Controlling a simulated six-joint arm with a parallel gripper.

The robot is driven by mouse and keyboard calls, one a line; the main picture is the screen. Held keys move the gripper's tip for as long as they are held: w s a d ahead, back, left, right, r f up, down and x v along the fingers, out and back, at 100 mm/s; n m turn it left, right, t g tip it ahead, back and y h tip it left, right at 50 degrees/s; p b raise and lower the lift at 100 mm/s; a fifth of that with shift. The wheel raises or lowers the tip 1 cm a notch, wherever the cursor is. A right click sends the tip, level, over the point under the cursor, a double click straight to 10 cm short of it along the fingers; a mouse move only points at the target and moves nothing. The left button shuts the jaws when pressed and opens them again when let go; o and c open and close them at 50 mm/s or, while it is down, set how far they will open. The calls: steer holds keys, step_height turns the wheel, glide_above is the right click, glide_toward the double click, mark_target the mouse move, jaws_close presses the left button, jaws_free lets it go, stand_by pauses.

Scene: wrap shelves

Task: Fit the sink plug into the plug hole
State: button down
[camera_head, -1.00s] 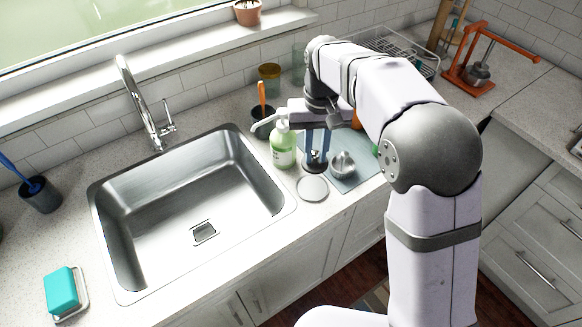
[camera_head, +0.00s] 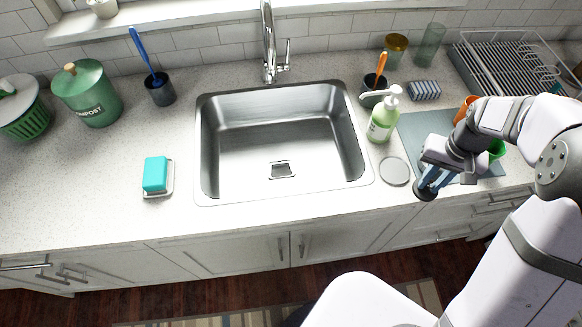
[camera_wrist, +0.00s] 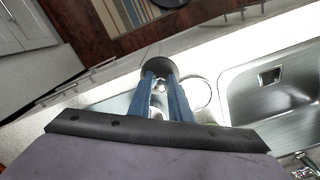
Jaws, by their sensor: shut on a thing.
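The dark round sink plug (camera_head: 424,191) is at the tips of my gripper (camera_head: 429,181), which is shut on it. In the wrist view the blue fingers of my gripper (camera_wrist: 160,80) meet the dark disc of the plug (camera_wrist: 158,66). The plug is right of the sink, by the mat's front left corner near the counter's front edge. The plug hole (camera_head: 282,170) is a squarish opening in the floor of the steel sink (camera_head: 240,165), uncovered. It also shows in the wrist view (camera_wrist: 270,76), to the right of the plug.
A pale round disc (camera_head: 395,171) lies between the sink and my gripper. A green soap bottle (camera_head: 382,120) stands behind it. The grey mat (camera_head: 425,130) holds cups partly hidden by my arm. The tap (camera_head: 268,45) rises behind the sink. A teal sponge (camera_head: 155,173) lies left.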

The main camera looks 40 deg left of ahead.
steer(key=s+d+r+m+p, duration=0.3)
steer(key=d+r+p, duration=0.3)
steer(key=d, duration=0.3)
steer(key=w+a+f+n+b, duration=0.25)
steer(key=w+a+b, duration=0.35)
steer(key=a, duration=0.5)
steer(key=s+a+f+b, duration=0.2)
steer(key=a+b, duration=0.3)
steer(key=a, duration=0.8)
steer(key=s+a+f+b, duration=0.3)
steer(key=a+b, duration=0.2)
steer(key=a, duration=0.9)
steer(key=s+a+f+b, duration=0.6)
steer(key=s+a+f, duration=0.1)
steer(key=a+f, duration=0.35)
steer(key=shift+n, duration=0.35)
steer(key=shift+a+f+p, duration=0.2)
steer(key=shift+f+p, duration=0.1)
steer(key=shift+f, duration=2)
steer(key=shift+a+f+p, duration=0.15)
steer(key=shift+f+p, duration=0.15)
steer(key=shift+f, duration=1.95)
